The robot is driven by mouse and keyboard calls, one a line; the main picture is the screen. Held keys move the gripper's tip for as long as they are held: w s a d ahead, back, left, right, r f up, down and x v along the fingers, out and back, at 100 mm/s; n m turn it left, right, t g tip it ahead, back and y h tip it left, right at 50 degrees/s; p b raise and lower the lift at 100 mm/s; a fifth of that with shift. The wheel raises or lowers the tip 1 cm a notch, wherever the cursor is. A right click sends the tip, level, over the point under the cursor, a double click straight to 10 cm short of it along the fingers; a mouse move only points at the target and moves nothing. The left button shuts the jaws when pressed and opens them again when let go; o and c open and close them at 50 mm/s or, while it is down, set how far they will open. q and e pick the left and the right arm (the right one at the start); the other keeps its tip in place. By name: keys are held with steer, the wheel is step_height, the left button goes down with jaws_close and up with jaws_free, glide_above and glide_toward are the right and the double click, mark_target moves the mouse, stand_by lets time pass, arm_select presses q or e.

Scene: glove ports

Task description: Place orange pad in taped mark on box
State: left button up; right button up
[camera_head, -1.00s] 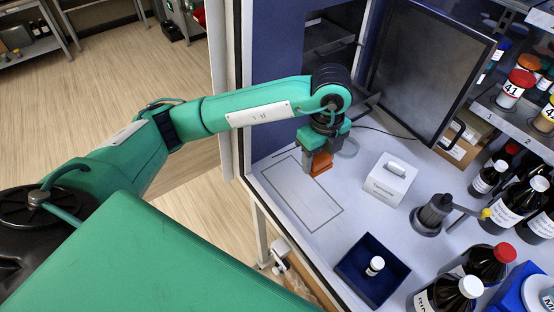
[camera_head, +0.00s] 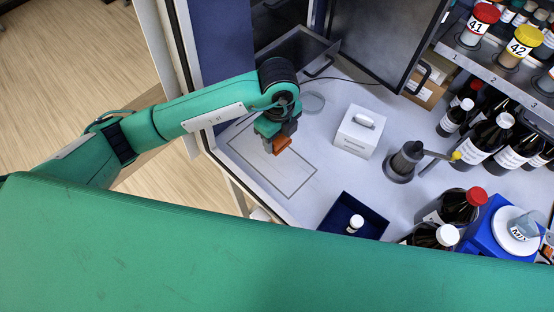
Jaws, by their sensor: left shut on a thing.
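The orange pad (camera_head: 281,145) is between the fingers of my left gripper (camera_head: 275,146), which is shut on it. The gripper points down and holds the pad over the upper right part of a taped rectangle (camera_head: 294,191) on the white work surface. I cannot tell whether the pad touches the surface. My arm and gripper hide part of the rectangle's upper side. My right gripper is not in view. No separate box with a mark is clear; a white box with a handle (camera_head: 359,132) stands to the right of the gripper.
A dark blue tray (camera_head: 335,226) holding a small white-capped vial (camera_head: 355,223) lies below right. A grey stand with a lever (camera_head: 403,162) stands right of the white box. Several brown bottles crowd the right side. A dark framed panel (camera_head: 391,35) stands behind.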

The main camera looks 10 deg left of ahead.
arm_select(q)
steer(key=b, duration=0.2)
glide_above(278, 162)
step_height(278, 162, down, 5)
steer(key=shift+f, duration=0.15)
steer(key=shift+f+b, duration=1.6)
steer(key=shift+f, duration=0.75)
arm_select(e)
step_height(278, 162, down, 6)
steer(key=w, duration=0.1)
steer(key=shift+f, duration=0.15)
arm_select(q)
steer(key=shift+s, duration=0.1)
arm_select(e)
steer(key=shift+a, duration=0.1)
arm_select(q)
steer(key=shift+f, duration=0.2)
steer(key=o, duration=0.9)
steer(key=shift+o, duration=0.2)
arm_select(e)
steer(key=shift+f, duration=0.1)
arm_select(q)
steer(key=shift+r, duration=0.15)
step_height(278, 162, up, 12)
steer(key=p, duration=0.7)
steer(key=shift+r, duration=0.1)
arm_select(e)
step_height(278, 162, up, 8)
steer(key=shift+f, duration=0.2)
